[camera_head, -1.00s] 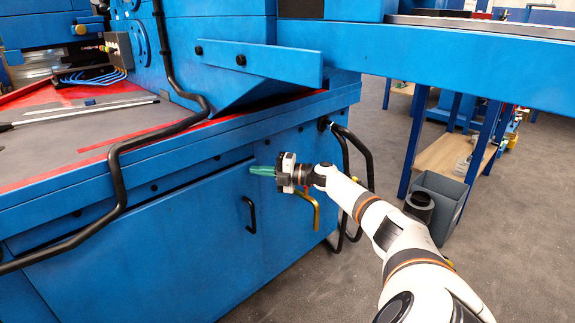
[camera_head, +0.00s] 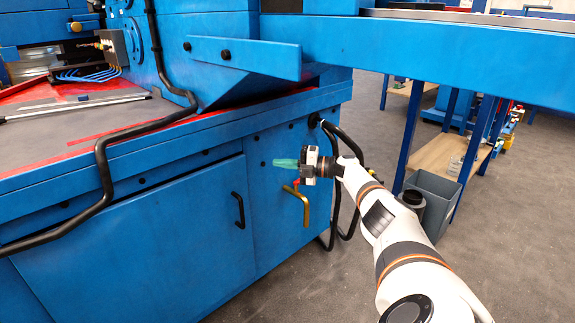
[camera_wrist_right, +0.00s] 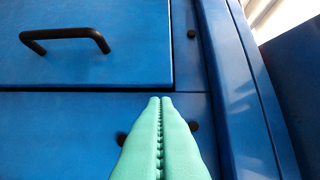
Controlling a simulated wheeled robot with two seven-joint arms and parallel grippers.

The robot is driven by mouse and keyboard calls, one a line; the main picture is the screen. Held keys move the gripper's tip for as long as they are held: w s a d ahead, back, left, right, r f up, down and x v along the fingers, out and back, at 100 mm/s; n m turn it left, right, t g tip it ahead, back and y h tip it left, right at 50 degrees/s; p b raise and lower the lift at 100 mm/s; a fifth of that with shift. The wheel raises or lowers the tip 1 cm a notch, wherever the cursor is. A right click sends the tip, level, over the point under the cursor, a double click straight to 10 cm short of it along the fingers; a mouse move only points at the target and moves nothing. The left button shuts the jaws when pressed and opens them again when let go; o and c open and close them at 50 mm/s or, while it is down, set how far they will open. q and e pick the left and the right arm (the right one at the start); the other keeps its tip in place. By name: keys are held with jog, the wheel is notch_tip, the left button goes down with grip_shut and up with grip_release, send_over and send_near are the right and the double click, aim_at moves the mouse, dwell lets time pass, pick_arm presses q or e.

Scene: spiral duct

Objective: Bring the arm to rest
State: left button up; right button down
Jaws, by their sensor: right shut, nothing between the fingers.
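My right gripper (camera_head: 286,163) has green fingers and is in front of the blue machine's cabinet (camera_head: 140,235), a little below the tabletop edge. It is shut and empty. In the right wrist view its green fingers (camera_wrist_right: 160,112) are pressed together along their whole length, with the blue panel behind them. My white right arm comes in from the lower right of the head view. A brass-coloured lever (camera_head: 302,205) hangs just below the gripper on the cabinet front; I cannot tell whether they touch. My left gripper is not in view.
A black door handle (camera_head: 238,210) sticks out left of the gripper. It also shows in the right wrist view (camera_wrist_right: 65,35). Black hoses (camera_head: 345,150) hang right of the lever, beside my arm. A grey bin (camera_head: 437,200) stands on the right. The floor in front is clear.

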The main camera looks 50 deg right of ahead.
jog(key=shift+s+d+b, duration=0.35)
jog(key=shift+d, duration=0.35)
